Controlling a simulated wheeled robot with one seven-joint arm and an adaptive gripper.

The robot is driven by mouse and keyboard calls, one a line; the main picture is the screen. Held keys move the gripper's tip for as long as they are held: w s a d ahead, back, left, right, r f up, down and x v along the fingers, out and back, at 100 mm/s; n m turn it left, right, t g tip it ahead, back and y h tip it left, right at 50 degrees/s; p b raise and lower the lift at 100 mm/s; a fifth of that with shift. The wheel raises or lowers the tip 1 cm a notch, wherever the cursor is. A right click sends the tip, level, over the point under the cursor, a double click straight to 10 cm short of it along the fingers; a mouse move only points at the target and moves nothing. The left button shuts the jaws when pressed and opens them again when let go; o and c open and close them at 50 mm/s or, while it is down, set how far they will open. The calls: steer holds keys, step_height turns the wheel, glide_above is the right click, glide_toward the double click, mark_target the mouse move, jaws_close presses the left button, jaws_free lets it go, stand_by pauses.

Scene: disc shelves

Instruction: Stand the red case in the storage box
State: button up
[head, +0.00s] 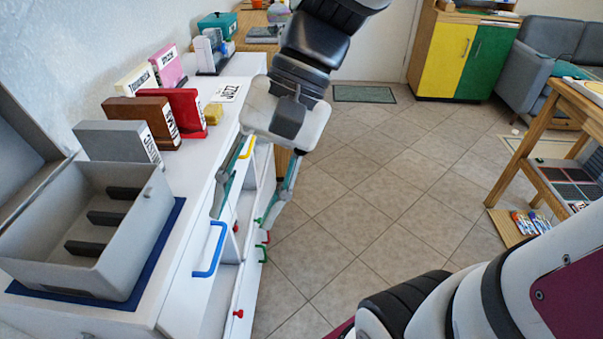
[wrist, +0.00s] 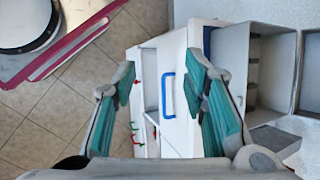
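The red case (head: 187,112) stands upright on the white cabinet top, between a brown case and a small yellow block. A white label with dark letters is on its spine. The grey storage box (head: 150,219) is open on a blue mat at the near end of the cabinet, with dark dividers inside and its lid tilted back. It also shows in the wrist view (wrist: 285,75). My gripper (head: 245,216) is open and empty, its fingers pointing down in front of the cabinet. It also shows open in the wrist view (wrist: 165,95). The red case is not seen there.
A grey case (head: 115,141) and a brown case (head: 137,113) stand between the box and the red case. Pink and cream cases stand behind. A yellow block (head: 213,114) is beside the red case. Drawer handles (head: 209,250) stick out.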

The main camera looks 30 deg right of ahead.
steer(key=s+d+f+n+t+h, duration=0.2)
steer(key=s+d+n+h, duration=0.4)
steer(key=s+d, duration=0.2)
steer(key=shift+s+d+n+h, duration=0.2)
steer(key=shift+s+n+h, duration=0.1)
steer(key=shift+s, duration=0.5)
